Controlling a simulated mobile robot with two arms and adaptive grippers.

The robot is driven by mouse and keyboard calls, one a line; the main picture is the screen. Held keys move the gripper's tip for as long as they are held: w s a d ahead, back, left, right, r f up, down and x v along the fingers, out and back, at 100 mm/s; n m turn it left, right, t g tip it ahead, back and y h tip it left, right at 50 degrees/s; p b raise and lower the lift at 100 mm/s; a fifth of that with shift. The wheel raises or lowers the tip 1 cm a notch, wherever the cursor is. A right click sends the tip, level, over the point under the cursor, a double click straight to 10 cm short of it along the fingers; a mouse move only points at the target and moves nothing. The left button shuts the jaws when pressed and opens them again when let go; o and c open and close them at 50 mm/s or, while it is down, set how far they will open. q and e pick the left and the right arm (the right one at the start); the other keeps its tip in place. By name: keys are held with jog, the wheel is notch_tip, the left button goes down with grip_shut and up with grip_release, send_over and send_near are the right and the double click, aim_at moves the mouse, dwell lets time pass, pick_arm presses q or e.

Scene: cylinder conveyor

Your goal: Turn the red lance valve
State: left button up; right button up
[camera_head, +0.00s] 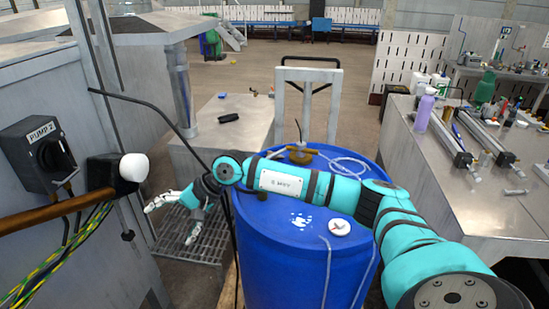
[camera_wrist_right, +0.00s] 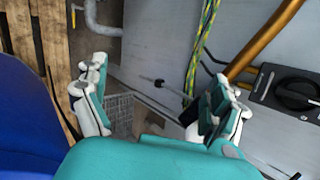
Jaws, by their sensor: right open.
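I cannot make out a red lance valve in either view. A blue drum (camera_head: 290,255) stands in the middle of the head view, with a brass-coloured fitting (camera_head: 301,155) and a clear hose on its top. My right arm crosses in front of the drum top and hides part of it. My right gripper (camera_head: 174,219) is open and empty, left of the drum and above a floor grating. In the right wrist view its two fingers (camera_wrist_right: 158,85) are spread wide with nothing between them. The blue drum (camera_wrist_right: 28,135) fills the lower left there. My left gripper is not in view.
A grey cabinet at the left carries the PUMP 2 switch (camera_head: 40,152), a black fixture with a white dome (camera_head: 133,167), a copper pipe (camera_head: 45,216) and yellow-green cables. A dark cable hangs near my gripper. A metal workbench (camera_head: 490,215) holding tools stands at the right.

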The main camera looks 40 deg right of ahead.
jog(key=s+d+r+n+g+h, duration=0.15)
jog(key=d+h, duration=0.25)
jog(key=d, duration=0.6)
jog(key=d+r+h, duration=0.2)
jog(key=d+h, duration=0.1)
jog(key=d, duration=0.8)
jog(key=s+d+r+n+g+h, duration=0.15)
jog(key=d+h, duration=0.25)
jog(key=d, duration=0.6)
jog(key=shift+m, duration=0.4)
jog(key=shift+w+b+x, duration=0.2)
jog(key=shift+b+x, duration=0.85)
jog(key=shift+x, duration=0.65)
jog(key=shift+w+b+x, duration=0.25)
jog(key=shift+b+x, duration=0.85)
jog(key=shift+x, duration=0.6)
jog(key=shift+w+b+x, duration=0.2)
jog(key=shift+b+x, duration=0.85)
jog(key=shift+x, duration=0.65)
jog(key=shift+r, duration=0.15)
jog(key=shift+c, duration=0.4)
jog(key=c, duration=1.2)
jog(key=shift+s, duration=0.2)
grip_shut()
